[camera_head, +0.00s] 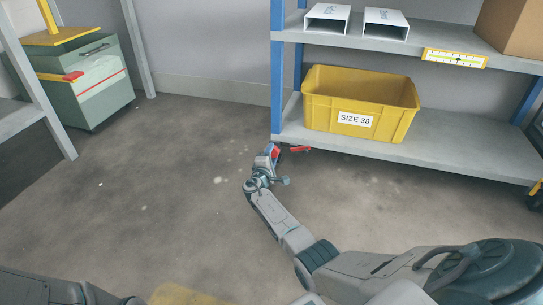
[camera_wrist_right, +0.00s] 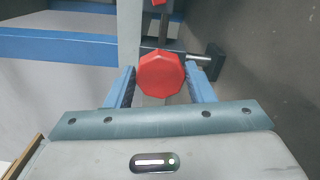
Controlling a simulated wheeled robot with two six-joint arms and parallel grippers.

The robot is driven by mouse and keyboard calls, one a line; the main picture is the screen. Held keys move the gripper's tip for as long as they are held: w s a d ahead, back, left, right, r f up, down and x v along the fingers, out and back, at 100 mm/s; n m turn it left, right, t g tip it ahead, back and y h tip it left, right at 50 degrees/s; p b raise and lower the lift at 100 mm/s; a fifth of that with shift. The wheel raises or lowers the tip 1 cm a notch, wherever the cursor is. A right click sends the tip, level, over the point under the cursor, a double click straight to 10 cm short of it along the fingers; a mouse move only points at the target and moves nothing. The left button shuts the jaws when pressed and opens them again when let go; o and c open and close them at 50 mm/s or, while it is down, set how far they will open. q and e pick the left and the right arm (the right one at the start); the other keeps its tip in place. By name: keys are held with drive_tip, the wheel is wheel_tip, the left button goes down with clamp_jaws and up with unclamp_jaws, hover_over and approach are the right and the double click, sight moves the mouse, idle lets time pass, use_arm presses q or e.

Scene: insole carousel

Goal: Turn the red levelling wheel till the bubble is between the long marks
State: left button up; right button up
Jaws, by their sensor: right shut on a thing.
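The red levelling wheel (camera_wrist_right: 160,74), faceted, is between the two blue fingers of my right gripper (camera_wrist_right: 162,86) in the right wrist view. The gripper is shut on it. In the head view my right gripper (camera_head: 270,156) is at the foot of the shelf's left blue post, with a bit of red at its tip. A yellow level strip with a white scale (camera_head: 456,58) is on the upper shelf's front edge. A dark spot shows near its middle, but the bubble and long marks are too small to tell apart. My left gripper is out of view.
A yellow bin labelled SIZE 38 (camera_head: 345,102) stands on the lower shelf (camera_head: 400,150). A small red piece (camera_head: 300,149) shows at that shelf's front edge. Two white boxes (camera_head: 328,18) and a cardboard box (camera_head: 512,28) are above.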

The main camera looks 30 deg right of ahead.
drive_tip(key=shift+f+m, duration=0.1)
drive_tip(key=shift+m, duration=2)
drive_tip(key=o, duration=1)
drive_tip(key=shift+c, duration=0.2)
